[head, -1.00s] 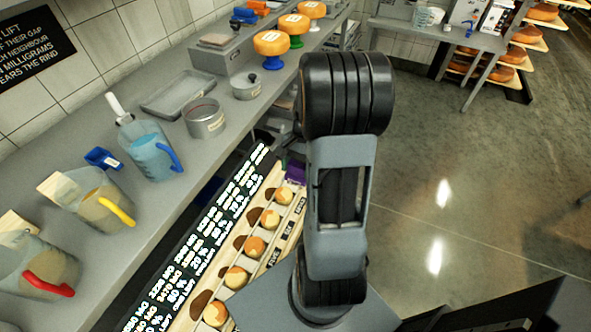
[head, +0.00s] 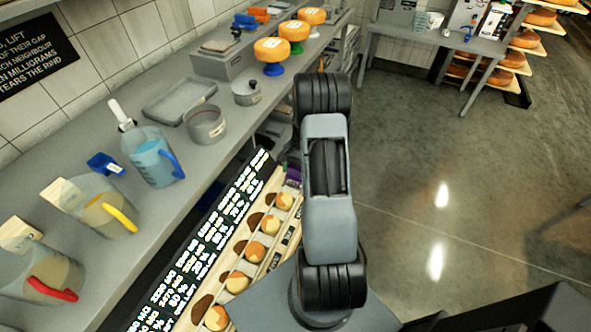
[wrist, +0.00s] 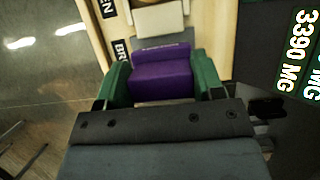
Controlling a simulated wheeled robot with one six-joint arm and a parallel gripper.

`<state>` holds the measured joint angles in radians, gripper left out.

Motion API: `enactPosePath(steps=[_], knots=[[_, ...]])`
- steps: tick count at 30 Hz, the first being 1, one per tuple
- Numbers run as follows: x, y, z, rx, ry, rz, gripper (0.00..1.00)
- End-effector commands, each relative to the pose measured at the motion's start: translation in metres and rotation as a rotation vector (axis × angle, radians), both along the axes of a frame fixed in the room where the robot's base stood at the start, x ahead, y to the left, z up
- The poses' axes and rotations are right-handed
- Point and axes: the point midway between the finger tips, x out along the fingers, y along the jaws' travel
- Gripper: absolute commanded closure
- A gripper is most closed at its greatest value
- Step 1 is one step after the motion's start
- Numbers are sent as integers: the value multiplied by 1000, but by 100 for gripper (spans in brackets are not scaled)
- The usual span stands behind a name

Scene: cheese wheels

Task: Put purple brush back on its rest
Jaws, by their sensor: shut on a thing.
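The purple brush (wrist: 160,82) shows in the wrist view as a purple block between the green fingers of my gripper (wrist: 161,70), which is shut on it. A cream block (wrist: 158,19) lies just beyond it on a pale wooden board (wrist: 215,25) with dark lettered labels. I cannot tell whether the brush touches the board or which part is its rest. In the head view a small patch of purple (head: 293,175) shows left of my arm, at the far end of the board. My arm hides the gripper there.
Left of the board is a black panel of white figures (head: 228,215), with several small cheeses (head: 255,251) in a row beside it. A grey counter (head: 150,235) carries jugs, a pot and cheese wheels (head: 271,49). Open floor (head: 450,180) lies to the right.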

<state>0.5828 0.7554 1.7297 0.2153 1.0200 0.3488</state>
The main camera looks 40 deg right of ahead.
Motion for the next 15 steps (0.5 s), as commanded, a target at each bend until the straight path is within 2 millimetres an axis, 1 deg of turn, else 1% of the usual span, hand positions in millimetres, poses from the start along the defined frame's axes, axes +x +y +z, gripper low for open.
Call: enactPosePath(steps=[3,11,15], knots=[[0,0,-4,0,-2,1,57],[0,0,-5,0,-2,1,57],[0,0,-10,0,-2,1,57]])
